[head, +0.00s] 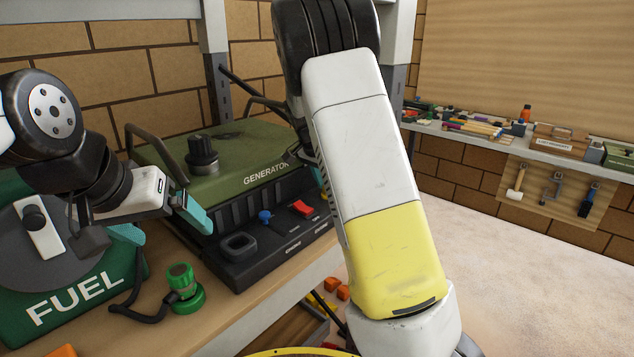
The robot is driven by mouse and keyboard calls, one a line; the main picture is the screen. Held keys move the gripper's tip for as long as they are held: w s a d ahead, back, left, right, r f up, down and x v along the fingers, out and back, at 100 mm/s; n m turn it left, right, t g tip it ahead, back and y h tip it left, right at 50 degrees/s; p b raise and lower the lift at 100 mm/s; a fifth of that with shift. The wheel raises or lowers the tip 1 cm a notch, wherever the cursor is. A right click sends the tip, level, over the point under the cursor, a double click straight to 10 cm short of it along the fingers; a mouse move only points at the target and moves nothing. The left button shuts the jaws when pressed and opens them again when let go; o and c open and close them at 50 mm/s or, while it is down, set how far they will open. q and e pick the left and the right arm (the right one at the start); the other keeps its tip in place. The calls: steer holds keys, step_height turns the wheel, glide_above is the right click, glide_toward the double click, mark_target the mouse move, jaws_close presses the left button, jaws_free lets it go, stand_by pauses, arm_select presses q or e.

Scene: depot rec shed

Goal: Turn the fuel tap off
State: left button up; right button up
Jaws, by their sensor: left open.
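A green fuel tank (75,310) marked FUEL stands at the lower left on the wooden bench. On its front is a grey disc (75,222) with a white lever (48,240) and a dark knob, which looks like the fuel tap. The lever stands nearly upright, tilted slightly. My left gripper (163,225) is open, with teal fingertips, to the right of the lever and apart from it. Nothing shows between its fingers. Part of the disc's right side is hidden by the gripper.
A green generator (225,160) with a black panel, blue knob (265,216) and red switch (302,208) stands behind the left gripper. A green hose fitting (182,288) stands on the bench (235,308). My white and yellow arm link blocks the middle. A tool shelf (480,142) is at right.

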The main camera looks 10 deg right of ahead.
steer(key=o, duration=1.4)
steer(key=v, duration=0.7)
steer(key=shift+a+r, duration=0.15)
steer(key=shift+r, duration=0.2)
